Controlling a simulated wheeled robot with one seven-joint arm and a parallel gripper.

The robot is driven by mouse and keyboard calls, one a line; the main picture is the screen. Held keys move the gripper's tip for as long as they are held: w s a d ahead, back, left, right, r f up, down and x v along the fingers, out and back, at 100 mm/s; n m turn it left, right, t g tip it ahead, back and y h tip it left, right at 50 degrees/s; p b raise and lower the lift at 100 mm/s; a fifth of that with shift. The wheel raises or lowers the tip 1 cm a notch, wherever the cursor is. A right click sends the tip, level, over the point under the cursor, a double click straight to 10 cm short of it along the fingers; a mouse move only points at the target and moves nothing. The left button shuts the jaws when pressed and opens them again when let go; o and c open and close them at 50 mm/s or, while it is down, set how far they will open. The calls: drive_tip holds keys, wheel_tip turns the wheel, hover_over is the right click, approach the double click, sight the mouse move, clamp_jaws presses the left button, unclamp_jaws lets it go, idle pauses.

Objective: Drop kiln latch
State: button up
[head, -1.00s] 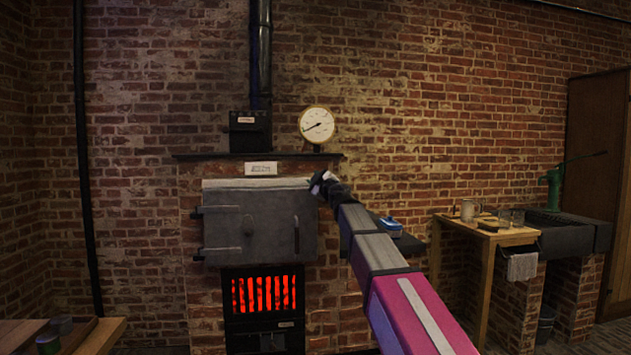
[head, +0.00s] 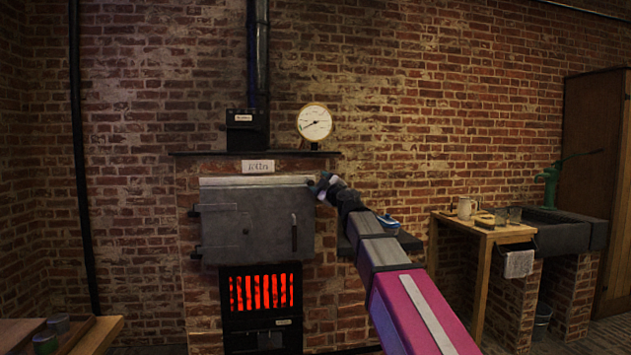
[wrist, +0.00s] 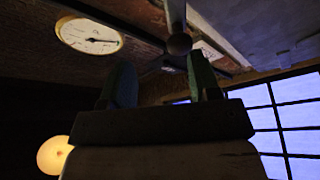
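The grey kiln door (head: 255,235) stands shut above the glowing grate in the head view, with a vertical handle (head: 294,232) at its right. My gripper (head: 317,185) is at the door's upper right corner and hides what is there. In the wrist view my gripper's two fingers (wrist: 160,72) are apart. A metal bar with a rounded end (wrist: 178,42), which looks like the kiln latch, shows just past the fingertips and between them, nearer the right finger. I cannot tell whether a finger touches it.
A round gauge (head: 314,122) stands on the ledge (head: 255,153) above the door. The red grate (head: 262,292) glows below. A blue item (head: 388,222) lies on a small shelf beside my arm. A wooden table (head: 490,232) and a sink (head: 565,232) are at right.

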drive_tip(key=v, duration=0.4)
drive_tip(key=shift+s+d, duration=0.1)
drive_tip(key=shift+s, duration=0.05)
drive_tip(key=d+f+m+g+h, duration=0.2)
drive_tip(key=d+f+m+h, duration=0.75)
drive_tip(key=f, duration=0.65)
drive_tip(key=d+f+m+g+h, duration=0.1)
drive_tip(key=d+f+m+h, duration=0.5)
drive_tip(key=d+f, duration=0.9)
drive_tip(key=s+d+f+m+g, duration=0.1)
drive_tip(key=s+f+g, duration=0.4)
drive_tip(key=f, duration=0.5)
drive_tip(key=s+d+f+m+g, duration=0.1)
drive_tip(key=s+f+g, duration=0.2)
drive_tip(key=s+f, duration=0.55)
drive_tip(key=s+a+f+g+y, duration=0.1)
drive_tip(key=s+f+g+y, duration=0.3)
drive_tip(key=s+f, duration=0.6)
drive_tip(key=shift+s+a+f+g, duration=0.2)
drive_tip(key=shift+a+f+g, duration=0.15)
drive_tip(key=shift+g, duration=0.75)
